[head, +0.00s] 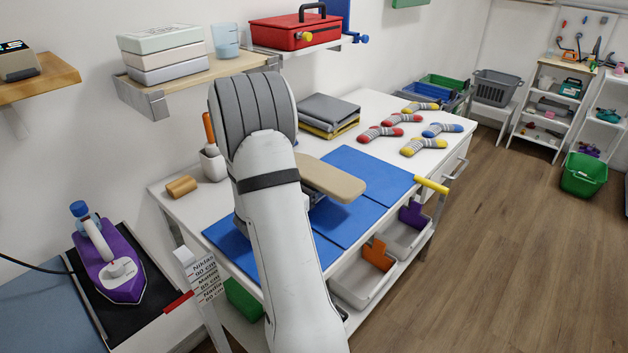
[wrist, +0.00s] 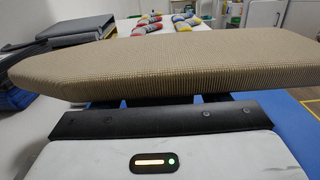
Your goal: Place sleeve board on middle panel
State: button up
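The sleeve board (head: 332,179) is a beige padded board with a rounded end. It lies level above the blue folding mat, with a dark shadow below it. The mat's middle panel (head: 343,229) is partly hidden by the board and my arm. In the wrist view the sleeve board (wrist: 180,62) spans nearly the full width, right in front of my gripper (wrist: 160,102). Dark parts show under the board there. My fingertips are hidden, so their grip cannot be made out. In the head view my arm covers the gripper.
Folded grey and yellow cloths (head: 328,115) and several striped socks (head: 421,147) lie behind the mat. A purple iron (head: 112,268) stands at left. A shelf with a red toolbox (head: 293,32) hangs above. Bins (head: 362,277) sit below the tabletop.

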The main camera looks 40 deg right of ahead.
jog(key=shift+o, duration=0.3)
